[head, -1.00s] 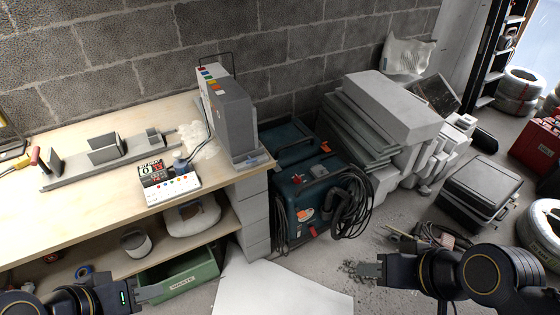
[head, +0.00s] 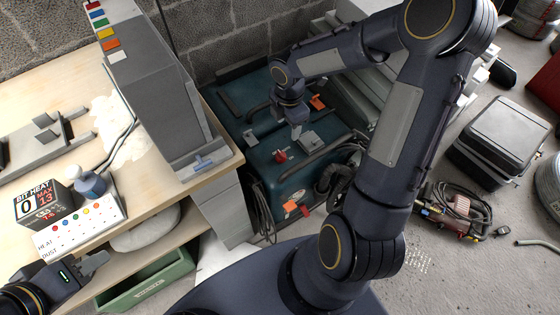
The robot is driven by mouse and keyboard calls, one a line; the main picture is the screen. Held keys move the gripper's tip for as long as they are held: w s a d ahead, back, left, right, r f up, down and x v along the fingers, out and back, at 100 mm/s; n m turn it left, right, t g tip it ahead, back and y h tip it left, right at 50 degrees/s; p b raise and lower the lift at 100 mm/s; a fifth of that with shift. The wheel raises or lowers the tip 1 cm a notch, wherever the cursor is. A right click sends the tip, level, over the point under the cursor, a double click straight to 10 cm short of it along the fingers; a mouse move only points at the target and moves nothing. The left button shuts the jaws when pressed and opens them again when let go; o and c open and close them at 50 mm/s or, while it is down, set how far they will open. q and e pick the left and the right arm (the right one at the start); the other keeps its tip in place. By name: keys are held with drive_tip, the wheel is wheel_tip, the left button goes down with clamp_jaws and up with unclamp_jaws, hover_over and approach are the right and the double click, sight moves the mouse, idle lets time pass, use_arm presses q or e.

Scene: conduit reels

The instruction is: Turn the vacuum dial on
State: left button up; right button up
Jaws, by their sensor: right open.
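The vacuum appears to be the teal machine (head: 330,172) on the floor beside the workbench. A small red knob (head: 281,156) sits on its top, beside a grey part (head: 308,140); I cannot tell for certain which is the dial. My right gripper (head: 296,131) is open and points down over the machine's top, just behind and right of the red knob. I see no clear contact, and its fingertips are small in view. My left gripper (head: 97,262) is at the lower left by the bench's front edge, away from the vacuum; its jaw opening is unclear.
A tall grey unit (head: 152,95) with coloured labels stands on the workbench (head: 62,112). A bit heat box (head: 42,203) is further left. A green bin (head: 150,282) lies below. Stacked grey slabs are behind my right arm. A black case (head: 505,130) is on the right.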

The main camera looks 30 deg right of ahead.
sight(281, 153)
drive_tip(key=w+f+n, duration=0.1)
drive_tip(key=f, duration=0.2)
drive_tip(key=w+f+n+b, duration=0.1)
drive_tip(key=f+n, duration=0.1)
drive_tip(key=f, duration=0.2)
drive_tip(key=f+n+b, duration=0.1)
drive_tip(key=f, duration=0.3)
drive_tip(key=shift+w+a+n+g, duration=0.25)
drive_tip(key=shift+w+n+g, duration=0.05)
drive_tip(key=shift+w, duration=0.1)
wheel_tip(281, 153, down, 7)
drive_tip(key=shift+f+b, duration=0.1)
drive_tip(key=shift+b, duration=0.8)
use_arm(q)
wheel_tip(281, 153, down, 5)
drive_tip(key=shift+s+f, duration=0.1)
use_arm(e)
drive_tip(key=c, duration=1)
drive_tip(key=shift+o, duration=0.2)
